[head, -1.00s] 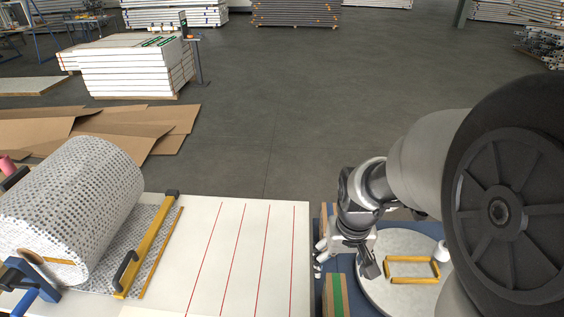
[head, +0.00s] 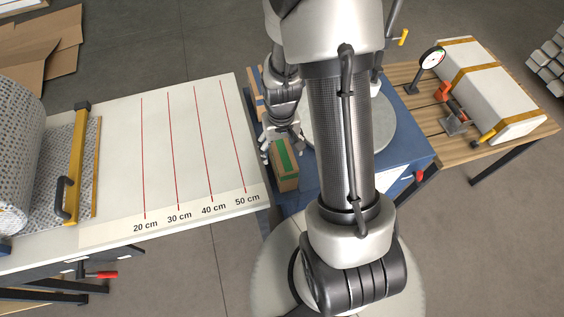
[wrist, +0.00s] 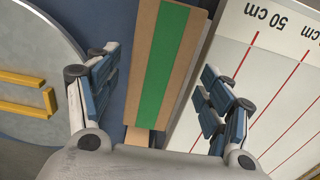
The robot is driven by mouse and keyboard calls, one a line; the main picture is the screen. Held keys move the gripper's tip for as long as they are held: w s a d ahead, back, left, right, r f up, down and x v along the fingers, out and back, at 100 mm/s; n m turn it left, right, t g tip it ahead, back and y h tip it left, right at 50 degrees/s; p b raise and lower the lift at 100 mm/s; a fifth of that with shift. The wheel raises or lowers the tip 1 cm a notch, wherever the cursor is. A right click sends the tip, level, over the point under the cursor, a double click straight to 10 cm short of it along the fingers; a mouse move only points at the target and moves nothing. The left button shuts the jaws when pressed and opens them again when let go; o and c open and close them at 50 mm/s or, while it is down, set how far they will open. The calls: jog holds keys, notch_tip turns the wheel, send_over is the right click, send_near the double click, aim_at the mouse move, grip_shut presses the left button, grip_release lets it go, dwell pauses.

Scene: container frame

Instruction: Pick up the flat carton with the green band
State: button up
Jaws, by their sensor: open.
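The flat carton with the green band (head: 286,172) is brown and lies on the blue surface beside the white measuring table. In the wrist view the carton (wrist: 181,68) shows between my two fingers, its green band running lengthwise. My gripper (wrist: 160,92) is open, with one finger on each side of the carton and nothing held. In the head view my gripper (head: 279,143) is at the carton's far end. I cannot tell how high the fingers are above it.
The white table (head: 113,125) with red lines and centimetre marks is close on the left. A round grey disc (head: 380,125) lies on the blue table (head: 413,146) to the right. Another brown carton (head: 254,88) lies farther back. A wooden bench (head: 483,143) stands at the right.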

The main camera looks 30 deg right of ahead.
jog(key=f+b, duration=0.1)
jog(key=f, duration=0.2)
jog(key=f+b, duration=0.1)
jog(key=f, duration=0.1)
jog(key=shift+d+f, duration=0.2)
jog(key=shift+f, duration=0.2)
jog(key=shift+r, duration=0.1)
jog(key=shift+c, duration=0.5)
jog(key=c, duration=1.4)
